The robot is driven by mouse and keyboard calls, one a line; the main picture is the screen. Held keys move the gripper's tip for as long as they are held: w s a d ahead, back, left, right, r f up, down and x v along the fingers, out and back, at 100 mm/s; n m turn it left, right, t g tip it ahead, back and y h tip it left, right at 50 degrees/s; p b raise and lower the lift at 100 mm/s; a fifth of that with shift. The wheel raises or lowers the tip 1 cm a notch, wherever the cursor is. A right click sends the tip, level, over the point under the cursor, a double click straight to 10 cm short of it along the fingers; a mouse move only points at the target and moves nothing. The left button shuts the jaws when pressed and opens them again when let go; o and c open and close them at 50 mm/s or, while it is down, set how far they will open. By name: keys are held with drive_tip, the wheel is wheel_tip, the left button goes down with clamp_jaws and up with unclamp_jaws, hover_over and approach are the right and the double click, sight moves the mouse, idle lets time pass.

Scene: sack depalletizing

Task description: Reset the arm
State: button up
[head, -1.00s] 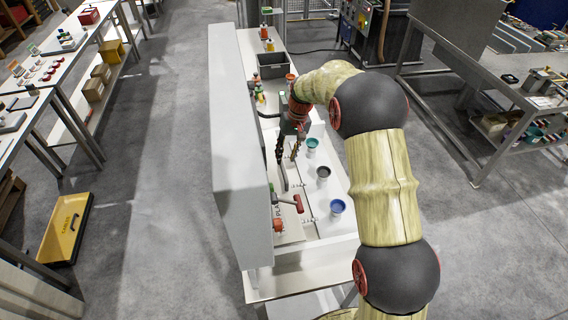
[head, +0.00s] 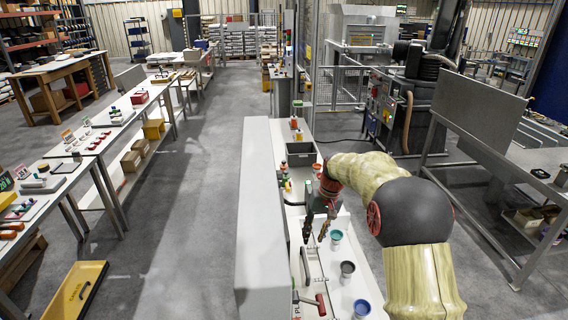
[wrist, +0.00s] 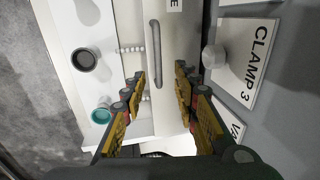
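My gripper (head: 317,234) hangs above the white bench (head: 342,285), left of a teal cup (head: 336,236). My arm reaches in from the lower right and is bent over toward the bench. In the wrist view, the two fingers of my gripper (wrist: 160,82) stand wide apart, with nothing between them. A grey bar handle (wrist: 155,47) on a pale panel lies beyond the fingertips. I cannot judge the exact height of the fingers above it.
A grey cup (head: 347,268) and a blue cup (head: 362,307) stand right of the gripper. A red-handled clamp (head: 320,303) is nearer. A dark bin (head: 300,153) sits farther along the bench. A tall white panel (head: 262,215) borders the left. Open floor (head: 190,230) lies beyond it.

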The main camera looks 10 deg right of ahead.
drive_tip(key=s+r+t+b, duration=0.2)
drive_tip(key=s+b, duration=0.1)
drive_tip(key=s, duration=1)
drive_tip(key=s+d+r+t+h+b, duration=0.1)
drive_tip(key=s+r+b, duration=0.1)
drive_tip(key=s, duration=1.1)
drive_tip(key=s+r+t+h+b, duration=0.1)
drive_tip(key=s+r+t+b, duration=0.1)
drive_tip(key=s, duration=1.2)
drive_tip(key=shift+d+r+t+b, duration=0.2)
drive_tip(key=shift+r+t+b, duration=0.1)
drive_tip(key=shift+r+b, duration=0.55)
